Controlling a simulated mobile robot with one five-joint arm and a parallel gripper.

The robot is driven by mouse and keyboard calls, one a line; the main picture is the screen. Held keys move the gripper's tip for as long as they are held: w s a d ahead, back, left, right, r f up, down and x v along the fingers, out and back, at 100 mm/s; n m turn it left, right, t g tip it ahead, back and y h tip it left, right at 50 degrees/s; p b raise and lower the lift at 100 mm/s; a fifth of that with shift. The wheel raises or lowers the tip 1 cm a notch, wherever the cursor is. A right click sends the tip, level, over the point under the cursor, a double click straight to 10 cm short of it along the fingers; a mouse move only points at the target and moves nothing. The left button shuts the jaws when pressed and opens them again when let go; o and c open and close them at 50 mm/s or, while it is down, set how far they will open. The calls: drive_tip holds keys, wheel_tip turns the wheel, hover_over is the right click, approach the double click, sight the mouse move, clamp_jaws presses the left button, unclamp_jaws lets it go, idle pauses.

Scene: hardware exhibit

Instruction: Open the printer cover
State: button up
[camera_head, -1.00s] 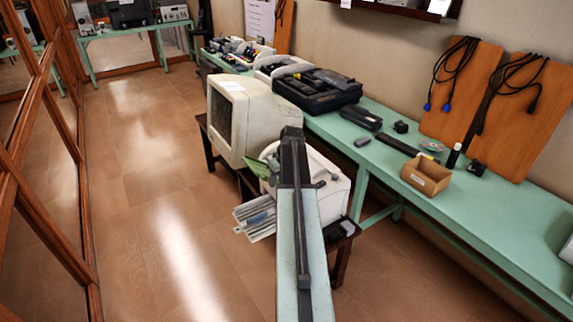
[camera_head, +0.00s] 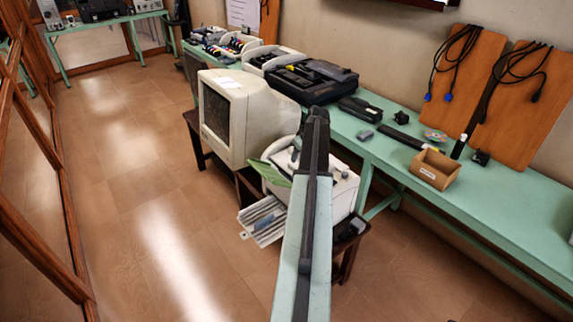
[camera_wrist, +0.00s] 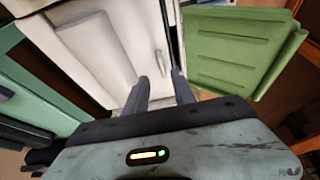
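The white printer (camera_head: 345,188) sits on a low dark stand beside the beige monitor, partly hidden behind my arm in the head view. A green panel (camera_head: 277,175) sticks out at its left side, with a grey slatted tray (camera_head: 264,220) below it. In the wrist view, the printer's pale body (camera_wrist: 95,50) fills the upper left and the green panel (camera_wrist: 240,50) is at the upper right. My gripper (camera_wrist: 160,77) points at the printer with its two fingers apart and nothing visible between them. I cannot tell whether the fingertips touch the printer.
The beige monitor (camera_head: 240,115) stands just left of the printer. A long green bench (camera_head: 490,205) runs along the right wall, holding a cardboard box (camera_head: 434,169) and a black case (camera_head: 312,80). The wooden floor (camera_head: 150,200) is open at left, bordered by a wood-framed glass partition (camera_head: 65,190).

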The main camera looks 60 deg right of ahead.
sight(292, 166)
drive_tip(key=b+x, duration=0.7)
drive_tip(key=x, duration=0.1)
drive_tip(key=shift+w+a, duration=0.1)
drive_tip(key=shift+r, duration=0.1)
clamp_jaws()
idle(1.1)
